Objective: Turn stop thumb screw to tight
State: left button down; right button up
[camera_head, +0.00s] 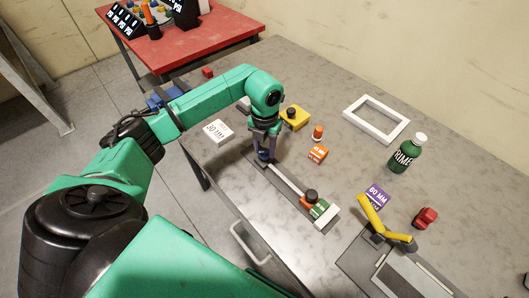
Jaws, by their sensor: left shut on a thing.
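A dark rail fixture (289,206) with a pale bar lies on the grey workbench. My left gripper (263,160) points down at the fixture's far left end and is shut on a small part there, which I take as the stop thumb screw. The fingers mostly hide this part, and its turned position cannot be told. A small blue piece shows by the fingertips. At the fixture's near end sits a green and white block (323,211) with a black knob (311,196) and an orange piece. My right gripper is not in view.
Farther right are a white frame (375,119), a green bottle (407,155), a purple block (376,198) and a yellow-handled tool (373,214).

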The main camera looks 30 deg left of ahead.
pick_arm(q)
jog(key=m+b, duration=0.3)
jog(key=m, duration=0.1)
jog(key=shift+w+f+m, duration=0.1)
jog(key=shift+m, duration=0.2)
jog(key=m+b, duration=0.3)
jog(key=m, duration=0.1)
jog(key=shift+m, duration=0.3)
jog(key=m+b, duration=0.2)
jog(key=m, duration=0.2)
jog(key=shift+m, duration=0.3)
jog(key=shift+r+m+b, duration=0.2)
jog(key=shift+m+b, duration=0.55)
jog(key=shift+m, duration=1.15)
jog(key=shift+c, duration=2.1)
grip_release()
